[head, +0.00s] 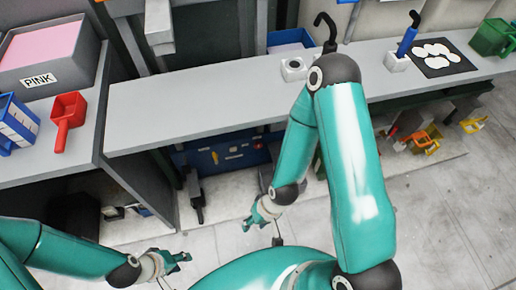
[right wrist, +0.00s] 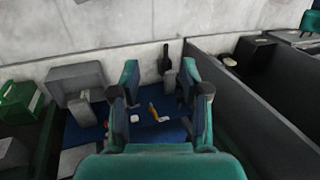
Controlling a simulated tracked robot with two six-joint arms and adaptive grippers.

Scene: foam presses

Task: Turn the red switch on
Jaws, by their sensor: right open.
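A blue panel (head: 208,160) is under the long grey bench. A small red spot (head: 258,145) near its right end may be the red switch, but it is too small to tell its position. My right gripper (head: 254,220) points down in front of the bench, apart from the panel. In the right wrist view its fingers (right wrist: 166,98) are open with nothing between them; beyond them is a blue surface with a yellow piece (right wrist: 153,112) and a white piece (right wrist: 135,118).
The bench (head: 200,100) spans the middle. A red scoop (head: 67,118) and a pink-filled bin (head: 40,60) labelled PINK stand on the left table. A dark lever-like part (head: 195,196) stands below the bench. Yellow pieces (head: 425,138) lie under the right end. Floor in front is clear.

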